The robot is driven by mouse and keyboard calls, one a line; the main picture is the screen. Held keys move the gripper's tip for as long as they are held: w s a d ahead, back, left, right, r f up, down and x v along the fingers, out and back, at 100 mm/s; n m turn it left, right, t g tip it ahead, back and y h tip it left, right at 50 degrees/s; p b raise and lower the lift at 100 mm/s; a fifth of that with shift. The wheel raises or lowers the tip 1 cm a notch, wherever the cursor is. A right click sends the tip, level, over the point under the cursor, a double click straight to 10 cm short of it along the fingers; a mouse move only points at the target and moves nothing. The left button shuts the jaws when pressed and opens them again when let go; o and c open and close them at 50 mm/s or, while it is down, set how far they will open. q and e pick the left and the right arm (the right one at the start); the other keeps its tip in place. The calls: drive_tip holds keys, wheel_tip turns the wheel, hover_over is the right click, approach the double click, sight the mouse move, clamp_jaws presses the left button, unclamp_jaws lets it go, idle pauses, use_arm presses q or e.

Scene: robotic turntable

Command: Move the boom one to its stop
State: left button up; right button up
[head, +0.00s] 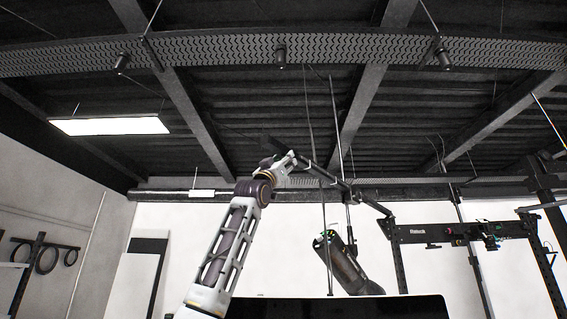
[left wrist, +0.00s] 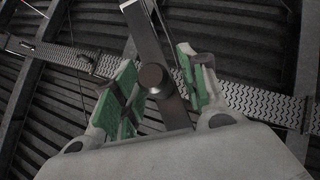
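The boom (head: 325,174) is a thin dark bar that slants down to the right below the ceiling in the head view. My left arm reaches up to its left end, with my left gripper (head: 288,160) there, small and hard to make out. In the left wrist view my left gripper (left wrist: 165,88) has its two green-padded fingers apart. The dark boom bar (left wrist: 145,38) with a round knob (left wrist: 153,76) runs between them; a gap shows on the right side, and contact on the left is unclear. The boom's stop cannot be made out. My right gripper is not in view.
A dark screen-like panel (head: 340,307) stands at the bottom. A black rig frame (head: 460,231) is at right. Thin poles and cables hang near the boom. Open space lies left of my arm.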

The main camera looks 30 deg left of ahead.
use_arm(q)
clamp_jaws()
drive_tip(key=shift+d, duration=0.2)
